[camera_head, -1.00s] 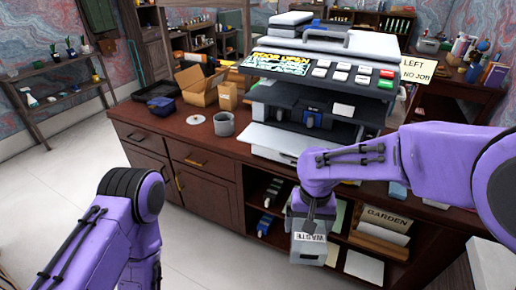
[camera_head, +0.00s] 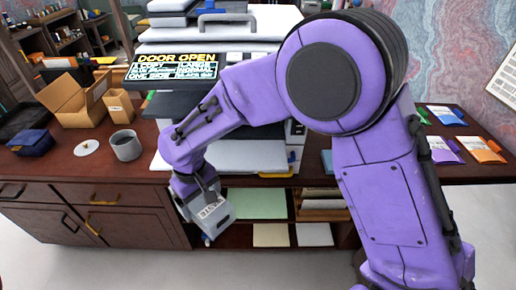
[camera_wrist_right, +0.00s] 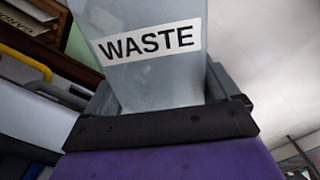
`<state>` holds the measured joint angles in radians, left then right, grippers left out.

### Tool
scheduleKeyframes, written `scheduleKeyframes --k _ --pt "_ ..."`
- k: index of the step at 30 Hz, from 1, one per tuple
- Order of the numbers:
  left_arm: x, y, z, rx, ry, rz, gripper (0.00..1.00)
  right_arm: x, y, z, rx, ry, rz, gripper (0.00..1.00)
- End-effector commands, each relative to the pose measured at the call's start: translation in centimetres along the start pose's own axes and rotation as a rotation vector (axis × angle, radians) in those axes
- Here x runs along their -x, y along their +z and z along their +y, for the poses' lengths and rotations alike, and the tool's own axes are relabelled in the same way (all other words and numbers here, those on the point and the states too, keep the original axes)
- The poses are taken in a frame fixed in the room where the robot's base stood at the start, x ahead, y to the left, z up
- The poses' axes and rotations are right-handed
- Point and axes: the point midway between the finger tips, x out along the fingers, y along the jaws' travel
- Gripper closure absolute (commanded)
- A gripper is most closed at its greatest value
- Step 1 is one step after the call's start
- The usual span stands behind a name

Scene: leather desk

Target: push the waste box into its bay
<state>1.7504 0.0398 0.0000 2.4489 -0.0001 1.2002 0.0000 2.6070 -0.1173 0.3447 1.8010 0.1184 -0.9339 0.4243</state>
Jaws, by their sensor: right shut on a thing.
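The waste box (camera_head: 215,212) is a grey box with a white WASTE label. My right gripper (camera_head: 197,190) is shut on it and holds it tilted in front of the desk's open shelves in the head view. In the right wrist view the waste box (camera_wrist_right: 150,62) sits between the fingers, its label facing the camera. The copier (camera_head: 235,155) stands on the desk, with a display reading DOOR OPEN (camera_head: 172,68). My right arm covers much of its front, and I cannot make out the waste box's bay. My left gripper is not in view.
The desk (camera_head: 75,180) has drawers at the left and open shelves with paper sheets (camera_head: 258,204) below the copier. Colored packets (camera_head: 482,149) lie at the right.

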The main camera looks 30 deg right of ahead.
Motion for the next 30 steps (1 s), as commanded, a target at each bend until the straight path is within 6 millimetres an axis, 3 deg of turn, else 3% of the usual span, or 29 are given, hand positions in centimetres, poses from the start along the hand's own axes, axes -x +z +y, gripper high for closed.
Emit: scheduleKeyframes --k 1,6,12,18,24,30 --pt "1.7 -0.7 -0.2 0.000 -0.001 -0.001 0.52 2.2 0.7 1.4 0.116 0.001 0.004 0.51" --pt "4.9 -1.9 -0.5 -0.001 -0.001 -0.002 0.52 5.6 3.4 6.0 0.670 0.017 0.003 0.51" --pt "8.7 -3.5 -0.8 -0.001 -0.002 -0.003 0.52 8.1 5.8 11.2 1.409 0.003 -0.012 0.51" --pt "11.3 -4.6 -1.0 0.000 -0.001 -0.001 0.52 9.0 8.2 14.0 2.037 -0.014 0.003 0.51" --pt "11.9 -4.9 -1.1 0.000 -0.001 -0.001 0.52 9.0 9.2 14.6 2.309 -0.013 0.018 0.51" --pt "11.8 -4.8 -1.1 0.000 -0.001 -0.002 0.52 8.8 9.2 14.6 2.328 -0.012 0.017 0.51"
